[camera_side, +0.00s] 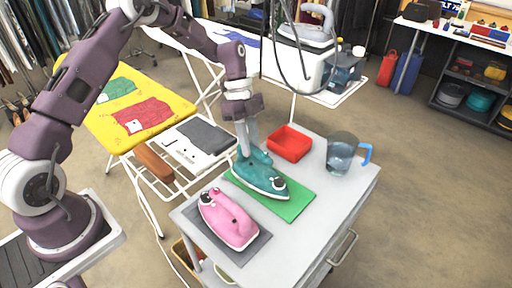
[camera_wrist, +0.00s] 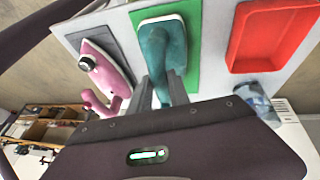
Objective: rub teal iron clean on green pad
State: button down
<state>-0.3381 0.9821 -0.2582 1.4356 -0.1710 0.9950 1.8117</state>
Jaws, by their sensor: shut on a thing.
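The teal iron (camera_side: 259,175) rests on or just above the green pad (camera_side: 293,202) on the grey cart top; I cannot tell if its sole touches. My gripper (camera_side: 246,148) comes down from above and is shut on the iron's handle. In the wrist view my gripper's fingers (camera_wrist: 161,92) reach to the teal iron (camera_wrist: 163,48), with the green pad (camera_wrist: 193,52) showing around it. The iron's sole is hidden in both views.
A pink iron (camera_side: 229,218) sits on a grey pad (camera_side: 243,248) in front. A red tray (camera_side: 289,144) stands behind the green pad, and a water jug (camera_side: 341,156) with a blue handle is to the right. The cart's right front top is clear.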

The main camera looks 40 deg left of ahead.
jog(key=shift+w+a, duration=0.1)
jog(key=shift+a, duration=1.05)
jog(key=shift+w+d, duration=0.2)
jog(key=shift+d, duration=2.15)
jog(key=shift+w+d, duration=0.2)
jog(key=shift+d, duration=2.1)
jog(key=shift+w+a, duration=0.2)
jog(key=shift+a, duration=2.1)
jog(key=shift+w+a, duration=0.2)
jog(key=shift+a, duration=2.1)
jog(key=shift+s+d, duration=0.15)
jog(key=shift+d, duration=1.35)
jog(key=shift+s+d, duration=0.15)
jog(key=shift+d, duration=1.4)
jog(key=shift+s+d, duration=0.15)
jog(key=shift+d, duration=1.35)
jog(key=shift+s+a, duration=0.2)
jog(key=shift+a, duration=2.1)
jog(key=shift+s+a, duration=0.15)
jog(key=shift+a, duration=2.1)
jog(key=shift+w+d, duration=0.2)
jog(key=shift+d, duration=2.05)
jog(key=shift+r, duration=4.25)
